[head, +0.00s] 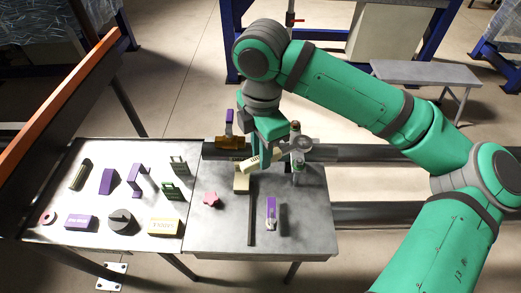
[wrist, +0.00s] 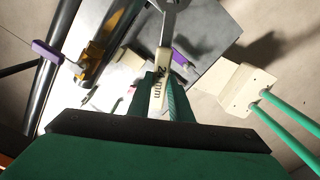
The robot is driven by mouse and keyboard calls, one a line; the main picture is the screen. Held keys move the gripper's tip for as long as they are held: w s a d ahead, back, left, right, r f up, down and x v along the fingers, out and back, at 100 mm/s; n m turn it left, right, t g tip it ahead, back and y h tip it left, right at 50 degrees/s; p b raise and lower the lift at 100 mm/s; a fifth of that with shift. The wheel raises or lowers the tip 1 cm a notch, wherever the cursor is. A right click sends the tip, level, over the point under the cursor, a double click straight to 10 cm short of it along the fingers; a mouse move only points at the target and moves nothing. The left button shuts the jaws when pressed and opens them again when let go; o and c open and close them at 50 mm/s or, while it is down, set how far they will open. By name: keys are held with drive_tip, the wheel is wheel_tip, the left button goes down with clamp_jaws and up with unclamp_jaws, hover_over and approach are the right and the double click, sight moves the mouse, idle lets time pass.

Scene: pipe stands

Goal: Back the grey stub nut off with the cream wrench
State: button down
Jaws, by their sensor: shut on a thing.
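The cream wrench (head: 252,162) is held in my gripper (head: 262,150), above the back of the grey table. In the wrist view its cream handle (wrist: 160,78), with dark "mm" lettering, lies between my two green fingers (wrist: 160,100), which are shut on it. Its grey metal head (wrist: 171,8) points away from me and is cut off by the top edge. In the head view the wrench points right, toward an upright grey fitting (head: 300,144) on the pipe stand. The grey stub nut cannot be clearly made out, and I cannot tell whether the wrench head touches it.
A brass valve (head: 229,143) with a purple handle stands left of my gripper. Large pipes (head: 365,153) run behind the table. A pink star-shaped piece (head: 211,199), a dark bar (head: 251,210) and a purple-topped tool (head: 271,213) lie in front. Several parts cover the left table.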

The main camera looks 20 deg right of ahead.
drive_tip(key=shift+s+f, duration=0.1)
drive_tip(key=shift+f, duration=2.4)
drive_tip(key=c, duration=2.5)
unclamp_jaws()
clamp_jaws()
